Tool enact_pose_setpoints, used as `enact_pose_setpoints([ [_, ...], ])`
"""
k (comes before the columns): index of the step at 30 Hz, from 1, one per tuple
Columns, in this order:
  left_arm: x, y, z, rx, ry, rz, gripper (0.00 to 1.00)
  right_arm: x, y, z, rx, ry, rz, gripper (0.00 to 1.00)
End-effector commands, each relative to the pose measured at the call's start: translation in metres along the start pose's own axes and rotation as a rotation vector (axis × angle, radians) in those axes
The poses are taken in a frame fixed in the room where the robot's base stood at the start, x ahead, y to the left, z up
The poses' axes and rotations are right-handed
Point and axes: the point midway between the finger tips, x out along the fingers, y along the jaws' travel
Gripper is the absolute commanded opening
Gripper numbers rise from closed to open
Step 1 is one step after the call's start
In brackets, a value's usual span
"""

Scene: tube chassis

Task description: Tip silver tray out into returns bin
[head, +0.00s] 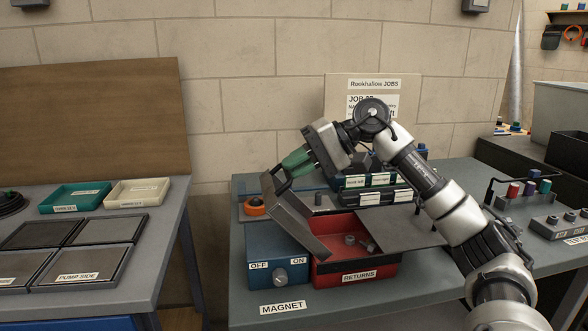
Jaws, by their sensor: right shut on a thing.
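The silver tray (298,228) is steeply tilted, its lower end over the left side of the red returns bin (357,278). My right gripper (288,170), with green fingers, is shut on the tray's raised upper end. A few small grey metal parts (356,242) show in the bin. The tray's inner floor is mostly turned from view, so I cannot tell whether anything is left in it. My left gripper is not in view.
A blue magnet box (279,262) with an OFF/ON knob stands against the bin's left side. Behind are labelled dark cases (368,197) and an orange ring (254,206). A separate bench (165,240) with trays stands left.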

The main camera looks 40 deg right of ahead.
Motion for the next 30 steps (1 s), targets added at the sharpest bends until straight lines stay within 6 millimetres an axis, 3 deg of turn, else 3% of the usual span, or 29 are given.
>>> enact_pose_setpoints([
  [12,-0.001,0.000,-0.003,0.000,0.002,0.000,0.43,-0.002,-0.001,-0.001,0.000,0.004,-0.004,0.00],
  [13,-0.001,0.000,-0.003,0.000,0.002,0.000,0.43,-0.002,-0.001,-0.001,0.000,0.004,-0.004,0.16],
  [17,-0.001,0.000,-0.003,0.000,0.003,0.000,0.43,-0.001,-0.001,-0.001,0.000,0.003,-0.003,0.36],
  [26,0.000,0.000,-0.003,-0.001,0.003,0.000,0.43,-0.002,0.000,0.000,0.000,0.002,-0.002,0.37],
  [30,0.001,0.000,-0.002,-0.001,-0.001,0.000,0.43,-0.015,0.000,-0.001,0.001,0.006,-0.002,0.37],
])
